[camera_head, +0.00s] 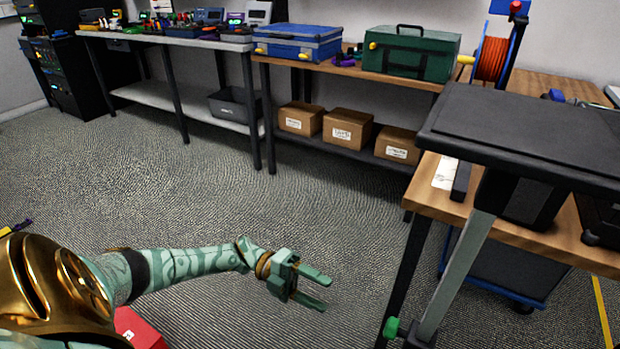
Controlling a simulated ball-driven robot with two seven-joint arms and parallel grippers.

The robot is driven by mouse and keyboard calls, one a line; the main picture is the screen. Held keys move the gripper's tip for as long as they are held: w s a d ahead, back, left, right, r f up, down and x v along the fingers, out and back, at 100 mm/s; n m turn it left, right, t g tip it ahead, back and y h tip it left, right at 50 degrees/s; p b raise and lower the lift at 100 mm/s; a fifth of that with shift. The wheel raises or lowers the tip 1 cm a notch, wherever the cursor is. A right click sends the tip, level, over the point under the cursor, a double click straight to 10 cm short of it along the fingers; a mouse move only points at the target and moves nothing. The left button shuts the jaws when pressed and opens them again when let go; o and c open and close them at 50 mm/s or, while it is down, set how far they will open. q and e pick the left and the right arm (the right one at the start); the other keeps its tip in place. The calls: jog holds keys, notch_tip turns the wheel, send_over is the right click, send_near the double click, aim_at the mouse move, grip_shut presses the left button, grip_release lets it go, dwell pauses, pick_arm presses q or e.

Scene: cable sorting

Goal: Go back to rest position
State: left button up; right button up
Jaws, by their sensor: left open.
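My left gripper (314,288) is at the lower middle of the head view, at the end of my green patterned arm coming in from the left. Its two green fingers are spread apart with nothing between them. It is held over the grey carpet, clear of the benches. My right gripper is not in view. No cable is clearly visible in the gripper or on the floor near it.
A wooden bench (510,232) with a dark raised panel (530,125) stands at right. Along the back are a blue case (298,42), a green case (411,54), an orange cable reel (491,59) and cardboard boxes (347,128). A red object (138,328) lies lower left. The middle floor is free.

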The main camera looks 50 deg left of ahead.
pick_arm(q)
jog(key=shift+v, duration=0.8)
